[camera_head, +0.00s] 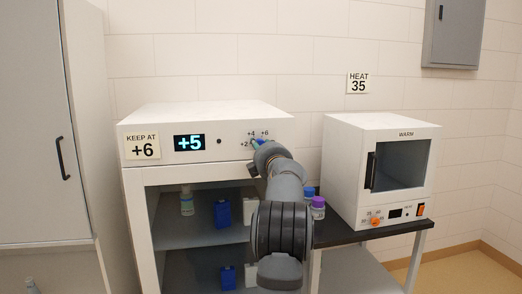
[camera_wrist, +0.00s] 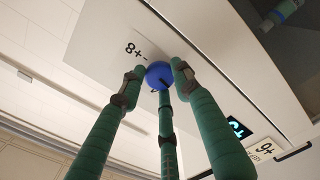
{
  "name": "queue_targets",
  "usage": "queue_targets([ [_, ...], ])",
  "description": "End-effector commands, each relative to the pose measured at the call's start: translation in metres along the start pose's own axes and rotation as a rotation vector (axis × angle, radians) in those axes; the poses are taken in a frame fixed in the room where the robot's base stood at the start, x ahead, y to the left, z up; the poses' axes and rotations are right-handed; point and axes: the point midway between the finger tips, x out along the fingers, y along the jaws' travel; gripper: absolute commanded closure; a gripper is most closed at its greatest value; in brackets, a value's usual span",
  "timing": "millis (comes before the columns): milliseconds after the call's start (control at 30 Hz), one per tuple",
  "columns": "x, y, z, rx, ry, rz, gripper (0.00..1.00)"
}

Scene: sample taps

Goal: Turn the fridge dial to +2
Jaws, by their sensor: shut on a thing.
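The fridge dial is a blue round knob (camera_wrist: 160,74) on the fridge's white front panel. My gripper's (camera_wrist: 158,82) green segmented fingers are shut around it in the wrist view. In the head view my gripper (camera_head: 260,146) covers most of the dial, with the printed marks +2, +4 and +6 showing around it. Where the dial's pointer stands is hard to tell. The fridge (camera_head: 205,115) has a display (camera_head: 189,143) reading +5, and a sign (camera_head: 142,146) beside it says KEEP AT +6.
A white warming oven (camera_head: 380,170) with an orange knob (camera_head: 376,222) stands on a dark bench at right. Small bottles, one purple-capped (camera_head: 318,207), stand beside it. Bottles and blue boxes (camera_head: 222,214) sit on the fridge shelves. A tall cabinet (camera_head: 45,130) is at left.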

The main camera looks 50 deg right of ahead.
Motion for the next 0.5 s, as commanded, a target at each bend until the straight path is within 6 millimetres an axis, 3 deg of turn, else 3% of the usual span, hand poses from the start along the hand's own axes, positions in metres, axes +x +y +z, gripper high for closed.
queue_targets([
  [500, -0.0003, 0.0023, -0.0001, -0.169, 0.0, 0.004, 0.94],
])
